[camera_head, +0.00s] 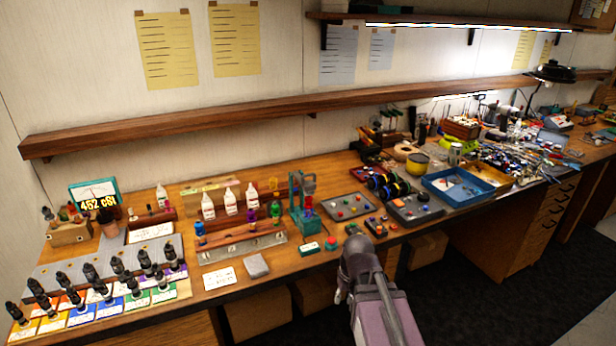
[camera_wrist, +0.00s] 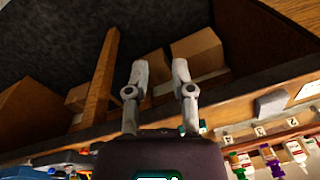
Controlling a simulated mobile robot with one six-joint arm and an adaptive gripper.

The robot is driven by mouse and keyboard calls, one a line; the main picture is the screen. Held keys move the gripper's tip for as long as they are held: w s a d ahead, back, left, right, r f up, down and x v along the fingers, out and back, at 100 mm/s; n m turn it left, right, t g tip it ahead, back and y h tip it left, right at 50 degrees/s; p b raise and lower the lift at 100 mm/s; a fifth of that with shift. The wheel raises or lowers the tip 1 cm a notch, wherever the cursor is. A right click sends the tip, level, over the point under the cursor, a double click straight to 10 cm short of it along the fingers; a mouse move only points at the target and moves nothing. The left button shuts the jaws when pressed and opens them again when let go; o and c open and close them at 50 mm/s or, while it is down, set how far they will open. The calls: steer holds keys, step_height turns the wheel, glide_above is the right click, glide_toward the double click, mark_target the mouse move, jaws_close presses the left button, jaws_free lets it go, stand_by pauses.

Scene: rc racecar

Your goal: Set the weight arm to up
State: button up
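A teal upright device (camera_head: 310,187) with a red part low on its front stands near the middle of the bench. It may carry the weight arm, but the arm's position is too small to tell. A small green block with a red button (camera_head: 331,243) lies in front of it. My gripper (camera_wrist: 160,70) is open and empty in the wrist view, its two fingers apart. In the head view my arm rises from the bottom, in front of the bench's front edge and to the right of the teal device. My gripper touches nothing that I can see.
The bench (camera_head: 285,262) holds bottles, a meter reading 452 cSt (camera_head: 97,200), and several black-handled parts on coloured cards at left. Cardboard boxes (camera_wrist: 197,52) sit under the bench.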

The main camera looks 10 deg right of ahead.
steer(key=w+a+r+m+t+y+p, duration=0.1)
steer(key=w+r+m+t+y, duration=0.2)
steer(key=w, duration=0.5)
steer(key=w+a+r+m+t+y+p, duration=0.1)
steer(key=w+a+r+t+y, duration=0.1)
steer(key=w+r+y, duration=0.35)
steer(key=w+d+r+m+t+p, duration=0.1)
steer(key=w+d+r+m+t, duration=0.2)
steer(key=w+r, duration=0.2)
steer(key=w+d+r+m+t+p, duration=0.1)
steer(key=w+d+r+m+t, duration=0.2)
steer(key=w+r, duration=0.3)
steer(key=shift+w+m+y, duration=0.3)
steer(key=shift+w+y, duration=0.15)
steer(key=shift+w, duration=0.6)
